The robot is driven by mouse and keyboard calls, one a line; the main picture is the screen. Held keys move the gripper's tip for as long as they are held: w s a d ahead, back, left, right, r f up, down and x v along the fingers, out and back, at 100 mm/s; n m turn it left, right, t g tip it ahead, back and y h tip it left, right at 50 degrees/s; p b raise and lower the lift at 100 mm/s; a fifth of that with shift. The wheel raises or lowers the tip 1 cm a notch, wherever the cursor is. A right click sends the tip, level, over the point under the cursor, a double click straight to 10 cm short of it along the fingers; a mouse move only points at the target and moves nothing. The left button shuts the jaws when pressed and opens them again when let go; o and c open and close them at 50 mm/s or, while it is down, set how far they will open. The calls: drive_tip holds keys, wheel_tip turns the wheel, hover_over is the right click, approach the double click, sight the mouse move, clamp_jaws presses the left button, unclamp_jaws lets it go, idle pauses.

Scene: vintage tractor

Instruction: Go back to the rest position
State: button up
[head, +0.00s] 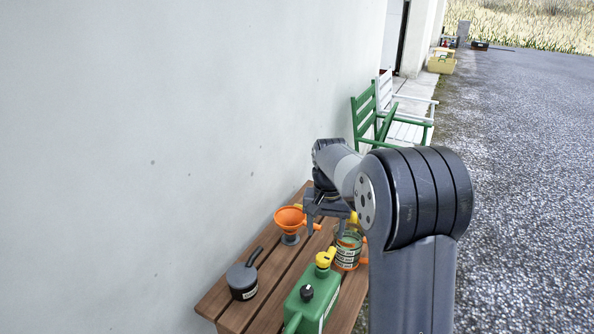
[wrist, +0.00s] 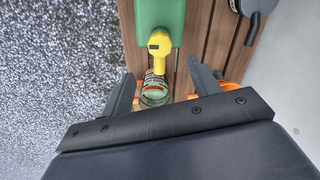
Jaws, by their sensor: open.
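My gripper (head: 325,210) is open above the far part of a slatted wooden bench (head: 237,306). In the wrist view its two dark fingers (wrist: 163,90) stand apart, with the top of a jar or can (wrist: 154,95) visible between and beyond them. In the head view this can (head: 348,252), with an orange part beside it, stands below and slightly right of my gripper. Nothing is seen held between the fingers. My arm covers part of the bench's right side.
A green canister (head: 312,300) with a yellow spout (head: 324,262), a grey pot (head: 242,280) and an orange funnel (head: 290,219) stand on the bench. A pale wall (head: 150,150) runs along the left. Green (head: 366,115) and white (head: 408,118) chairs stand beyond. Open gravel (head: 520,180) lies right.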

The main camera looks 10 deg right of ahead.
sight(324, 257)
wheel_tip(324, 257, down, 10)
drive_tip(key=shift+b, duration=0.3)
drive_tip(key=shift+n, duration=0.3)
drive_tip(key=shift+r, duration=0.1)
